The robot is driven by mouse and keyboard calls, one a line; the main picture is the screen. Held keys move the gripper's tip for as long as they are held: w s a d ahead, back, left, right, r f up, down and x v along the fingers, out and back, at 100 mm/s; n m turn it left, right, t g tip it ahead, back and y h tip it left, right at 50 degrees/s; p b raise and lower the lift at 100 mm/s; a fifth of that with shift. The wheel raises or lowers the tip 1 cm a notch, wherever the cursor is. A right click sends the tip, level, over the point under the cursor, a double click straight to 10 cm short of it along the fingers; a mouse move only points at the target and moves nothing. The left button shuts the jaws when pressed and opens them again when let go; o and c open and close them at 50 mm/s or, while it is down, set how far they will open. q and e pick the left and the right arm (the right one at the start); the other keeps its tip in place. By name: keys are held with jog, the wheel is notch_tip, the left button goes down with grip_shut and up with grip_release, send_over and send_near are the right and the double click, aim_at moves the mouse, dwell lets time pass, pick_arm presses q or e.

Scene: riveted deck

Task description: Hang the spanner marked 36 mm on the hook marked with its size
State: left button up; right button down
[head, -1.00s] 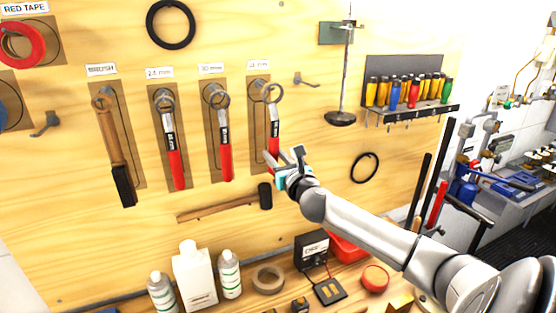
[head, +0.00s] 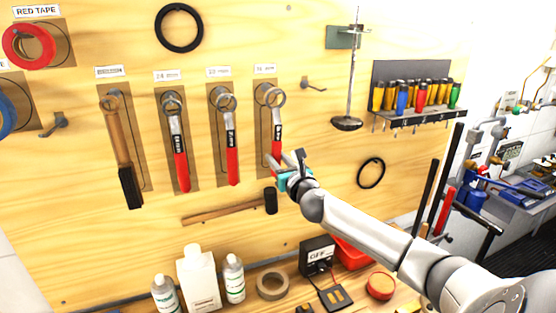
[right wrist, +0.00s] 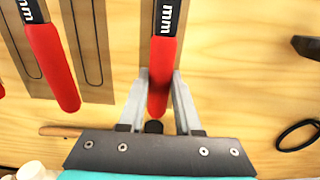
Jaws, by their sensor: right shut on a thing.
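My right gripper (head: 285,168) is shut on the red handle of the rightmost spanner (head: 277,140). In the right wrist view the red handle (right wrist: 161,78) lies between the two fingers (right wrist: 160,95), with "mm" on its black band; the number is cut off. The spanner is upright, with its ring end at the rightmost hook board (head: 265,120). I cannot tell whether the ring is around the hook. The size label (head: 265,69) above is too blurred to read surely. My left gripper is not in view.
Two similar red spanners (head: 178,150) and (head: 230,145) and a brush (head: 120,145) hang to the left. A hammer (head: 235,211) is below my gripper. Bottles (head: 198,280) stand on the bench below.

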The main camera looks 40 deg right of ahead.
jog(key=c, duration=0.5)
grip_release()
jog(key=shift+s, duration=0.1)
jog(key=shift+s+a+f, duration=0.1)
jog(key=shift+s+a, duration=0.05)
jog(key=shift+s, duration=0.35)
jog(key=shift+b+v, duration=0.65)
jog(key=shift+v, duration=6.4)
